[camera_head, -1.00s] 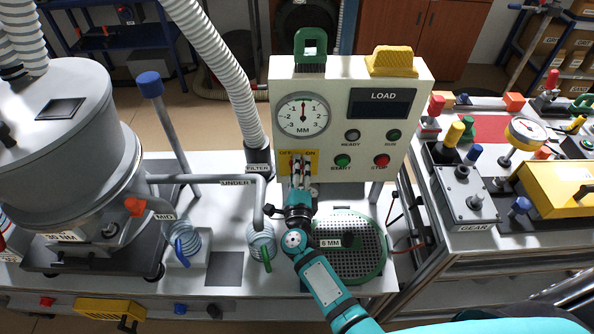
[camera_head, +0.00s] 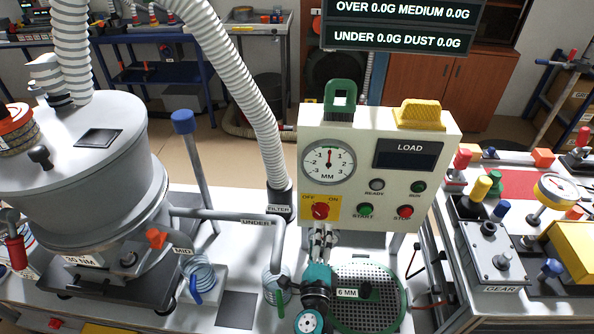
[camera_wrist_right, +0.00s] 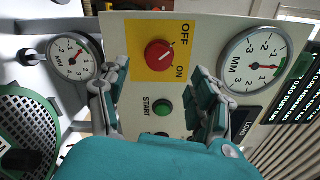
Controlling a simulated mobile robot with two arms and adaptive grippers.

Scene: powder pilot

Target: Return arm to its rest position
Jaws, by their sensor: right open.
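My right gripper (camera_head: 322,236) is in front of the lower part of the cream control box (camera_head: 345,115), just below its yellow switch plate (camera_head: 335,203). Its fingers are apart with nothing between them. In the right wrist view the open gripper (camera_wrist_right: 158,75) faces the box. The red rotary knob (camera_wrist_right: 159,55) shows between the fingers, apart from both. The knob also shows uncovered in the head view (camera_head: 320,211). My right arm comes in from the bottom edge. My left gripper is not in view.
A green-rimmed 6 MM sieve (camera_head: 385,315) lies right of my right gripper. The UNDER pipe (camera_head: 235,216) and a coiled jar (camera_head: 270,285) are on its left. A big grey drum machine (camera_head: 80,190) stands at left. A GEAR box (camera_head: 485,255) is on the right bench.

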